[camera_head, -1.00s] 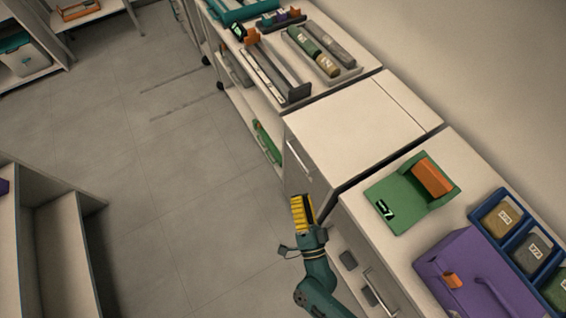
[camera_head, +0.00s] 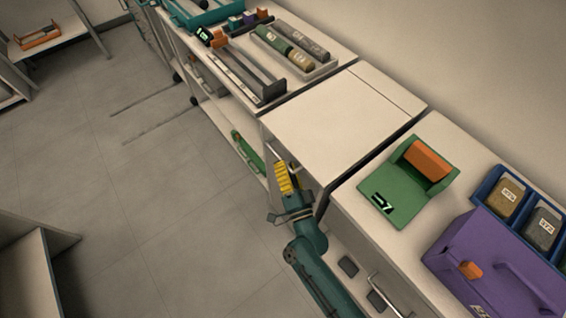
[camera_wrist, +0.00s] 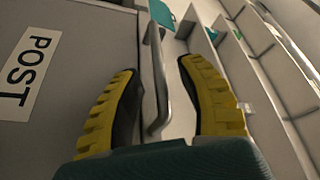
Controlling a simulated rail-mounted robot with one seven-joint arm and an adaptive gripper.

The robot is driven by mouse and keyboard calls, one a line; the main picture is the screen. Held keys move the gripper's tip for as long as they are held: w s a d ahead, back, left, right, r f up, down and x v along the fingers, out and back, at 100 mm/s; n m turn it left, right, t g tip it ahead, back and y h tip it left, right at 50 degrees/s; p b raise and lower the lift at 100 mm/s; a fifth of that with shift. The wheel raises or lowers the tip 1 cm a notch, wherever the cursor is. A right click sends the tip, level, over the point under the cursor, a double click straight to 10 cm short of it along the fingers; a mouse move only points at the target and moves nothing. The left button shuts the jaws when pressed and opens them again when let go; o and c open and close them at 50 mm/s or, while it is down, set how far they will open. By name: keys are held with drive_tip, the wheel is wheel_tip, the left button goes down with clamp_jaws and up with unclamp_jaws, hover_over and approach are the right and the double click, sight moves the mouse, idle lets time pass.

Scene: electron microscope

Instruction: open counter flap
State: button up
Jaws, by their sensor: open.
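The counter flap (camera_head: 345,120) is a pale flat panel lying level between two counters. Below its front edge is a grey front panel (camera_wrist: 65,70) with a white "POST" label (camera_wrist: 28,70), seen in the wrist view. A grey metal bar handle (camera_wrist: 157,90) stands off this panel. I see gaps beside the bar; contact cannot be told.
The right counter holds a green stand (camera_head: 405,190) with an orange block, a purple box (camera_head: 485,255) and blue bins (camera_head: 480,192). The left counter holds a tray (camera_head: 318,72) of cylinders and a grey rack (camera_head: 268,93). Open floor (camera_head: 150,190) lies to the left.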

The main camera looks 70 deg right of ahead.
drive_tip(key=shift+x, duration=0.85)
clamp_jaws()
